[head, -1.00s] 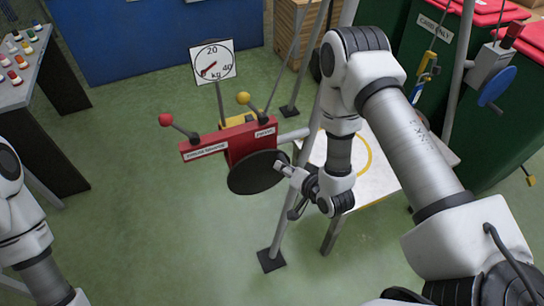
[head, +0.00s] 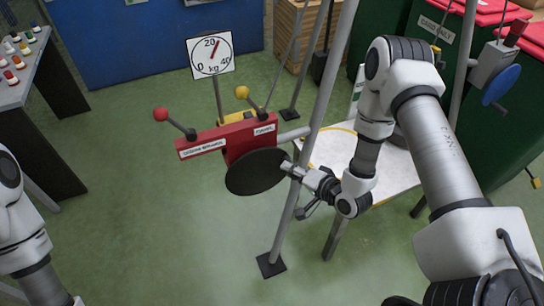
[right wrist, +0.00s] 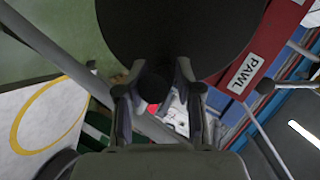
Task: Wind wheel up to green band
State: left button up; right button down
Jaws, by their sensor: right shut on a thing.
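The black wheel (head: 252,173) is mounted on the front of a red winch box (head: 240,138); it also shows at the top of the right wrist view (right wrist: 175,30). My right gripper (head: 290,169) is at the wheel's right edge, shut on its dark handle knob (right wrist: 153,86), which sits between the two fingers. The white kg dial (head: 210,56) stands behind the winch, with its red needle pointing up, slightly right of the 20. I cannot make out a green band on it. My left arm shows at the left edge; its gripper is outside the view.
A red-knobbed lever (head: 160,114) and a yellow-knobbed lever (head: 242,92) rise from the winch. A grey leg (head: 300,180) stands close to my right gripper. A white board with a yellow ring (head: 330,155) is behind it. Another unit has a blue wheel (head: 502,84) at right.

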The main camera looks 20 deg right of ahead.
jog(key=shift+s+d+f+m+y+b, duration=0.15)
jog(key=shift+f+m+y+b, duration=0.2)
jog(key=shift+f+b, duration=0.4)
jog(key=shift+s+d+f+m+y+b, duration=0.15)
jog(key=shift+f+m+y+b, duration=0.15)
jog(key=shift+f+b, duration=0.35)
jog(key=shift+w, duration=0.1)
jog(key=shift+m, duration=0.25)
jog(key=f+b, duration=0.1)
jog(key=b, duration=0.1)
jog(key=shift+m+t+y+b, duration=0.3)
jog(key=shift+m+y+b, duration=0.05)
jog(key=shift+m, duration=0.05)
jog(key=f+m+y+b, duration=0.1)
jog(key=b, duration=0.3)
jog(key=shift+f+m+t, duration=0.3)
jog(key=shift+m+t, duration=0.1)
